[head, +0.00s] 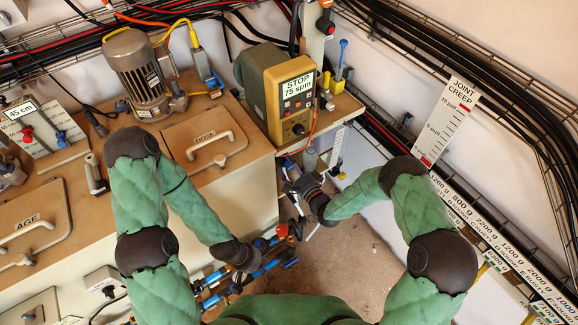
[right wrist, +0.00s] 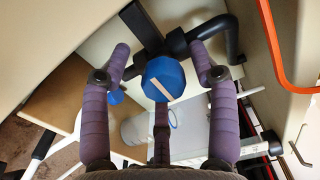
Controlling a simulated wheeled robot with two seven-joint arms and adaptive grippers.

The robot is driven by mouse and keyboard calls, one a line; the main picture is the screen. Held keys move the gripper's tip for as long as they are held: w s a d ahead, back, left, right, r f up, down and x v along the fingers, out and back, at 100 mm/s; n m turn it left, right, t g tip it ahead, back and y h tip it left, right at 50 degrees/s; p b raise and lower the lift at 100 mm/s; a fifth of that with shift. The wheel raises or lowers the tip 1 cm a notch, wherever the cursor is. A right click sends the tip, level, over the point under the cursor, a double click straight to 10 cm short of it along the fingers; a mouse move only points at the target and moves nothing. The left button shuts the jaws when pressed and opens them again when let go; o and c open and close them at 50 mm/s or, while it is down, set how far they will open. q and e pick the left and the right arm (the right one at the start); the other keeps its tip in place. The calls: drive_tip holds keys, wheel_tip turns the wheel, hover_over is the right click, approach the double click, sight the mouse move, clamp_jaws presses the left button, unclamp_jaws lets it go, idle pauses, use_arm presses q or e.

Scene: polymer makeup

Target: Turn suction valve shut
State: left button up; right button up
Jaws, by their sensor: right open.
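A blue faceted valve knob (right wrist: 164,79) with a pale stripe across its face shows in the right wrist view, on a dark pipe fitting. I take it for the suction valve, but no label on it is readable. My right gripper (right wrist: 165,66) is open, with a purple-sleeved finger on each side of the knob and a third below. Gaps show between the knob and the side fingers. In the head view my right gripper (head: 297,183) is beside the cabinet's right end, hiding the knob. My left gripper (head: 250,262) is low by blue pipes; its fingers are unclear.
Blue pipework with red and blue handles (head: 276,258) runs low along the cabinet. A yellow pump controller (head: 292,95) reading "STOP 75 spm" and a motor (head: 138,72) stand on top. An orange hose (right wrist: 275,45) curves at upper right. Some floor (head: 345,250) is clear between my arms.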

drive_tip(key=v, duration=1.2)
drive_tip(key=shift+f, duration=0.15)
drive_tip(key=s+d+f+n+g+h+p, duration=0.25)
drive_tip(key=s+f+n+g+h, duration=0.25)
drive_tip(key=f+g, duration=0.25)
drive_tip(key=s+d+n+g+h+p, duration=0.1)
drive_tip(key=s+n+g+p, duration=0.2)
drive_tip(key=s+g, duration=0.4)
drive_tip(key=s+n, duration=0.1)
drive_tip(key=s, duration=0.8)
drive_tip(key=shift+s, duration=0.15)
